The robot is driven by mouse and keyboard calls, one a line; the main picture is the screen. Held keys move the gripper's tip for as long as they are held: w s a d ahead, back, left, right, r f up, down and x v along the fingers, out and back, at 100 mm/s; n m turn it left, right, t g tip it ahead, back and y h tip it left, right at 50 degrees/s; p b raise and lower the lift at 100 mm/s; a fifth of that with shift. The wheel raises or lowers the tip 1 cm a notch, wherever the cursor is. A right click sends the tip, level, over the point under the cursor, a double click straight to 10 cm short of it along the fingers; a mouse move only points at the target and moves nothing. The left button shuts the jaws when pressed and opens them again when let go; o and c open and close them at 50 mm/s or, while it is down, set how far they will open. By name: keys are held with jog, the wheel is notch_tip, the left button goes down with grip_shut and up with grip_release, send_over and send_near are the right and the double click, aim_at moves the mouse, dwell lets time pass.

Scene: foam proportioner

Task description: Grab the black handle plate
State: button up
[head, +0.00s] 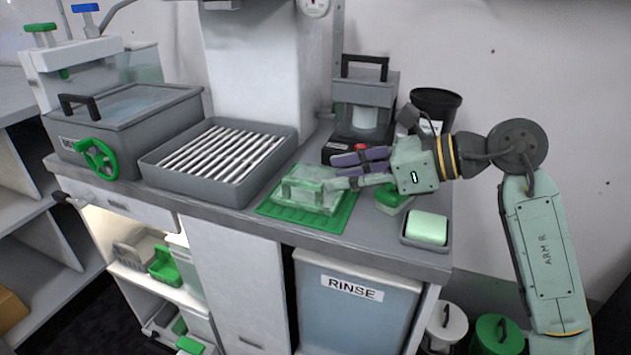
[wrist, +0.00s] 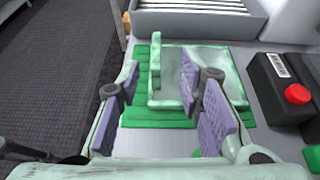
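No loose plate with a black handle is clear to me. One black bar handle (head: 78,103) sits on the lid of the grey basin at the left. Another black handle (head: 364,66) stands on top of the grey machine at the back. My gripper (head: 337,171) is away from both, over the right part of a pale green see-through box (head: 305,190) on a green mat. In the wrist view my gripper (wrist: 160,75) is open, its purple pads apart, with the pale box (wrist: 172,62) below and beyond them. I cannot tell whether a finger touches the box.
The green mat (head: 280,212) lies on the grey counter, right of a slatted tray (head: 215,160). A black block with a red cap (wrist: 290,92) stands close at the right. A dish with a pale green sponge (head: 427,228) is at the counter's right end. A black tub (head: 436,103) stands behind.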

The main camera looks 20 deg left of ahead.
aim_at(303, 181)
jog(key=p+x, duration=0.1)
jog(key=x, duration=0.6)
jog(key=shift+s+a+r+p, duration=0.2)
jog(key=shift+s+p, duration=0.05)
jog(key=shift+p, duration=0.15)
jog(key=shift+a+f, duration=0.2)
jog(key=shift+a, duration=0.1)
grip_shut()
